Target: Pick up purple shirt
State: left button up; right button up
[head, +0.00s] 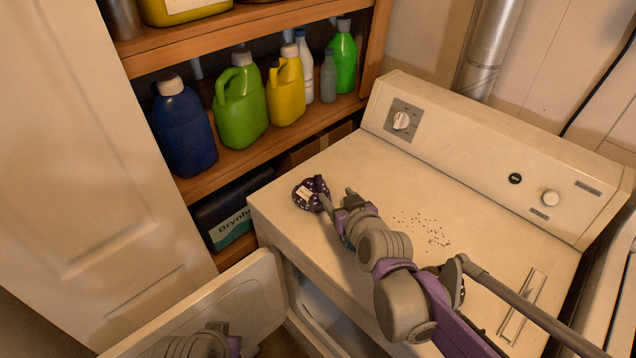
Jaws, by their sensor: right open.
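The purple shirt (316,185) is a small crumpled dark purple bundle with light spots and a pale patch. It lies on top of the cream dryer (390,178), near its front left corner. My right gripper (337,198) is just to the right of the shirt, low over the dryer top, with its fingers apart. One finger is at the shirt's right edge; I cannot tell whether it touches. Part of my left arm shows at the bottom edge, but its gripper does not show.
The dryer door (215,310) hangs open at the front. Wooden shelves (275,137) at the left hold several bottles, including a green jug (240,105) and a blue bottle (184,130). The control panel (470,150) rises at the dryer's back. Small dark specks lie mid-top.

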aim_at(322, 184)
jog(key=x, duration=0.5)
jog(key=shift+a, duration=0.25)
jog(key=shift+x, duration=2.75)
jog(key=shift+s+a+f, duration=0.1)
jog(key=shift+s+f, duration=0.05)
jog(key=shift+f, duration=0.05)
grip_shut()
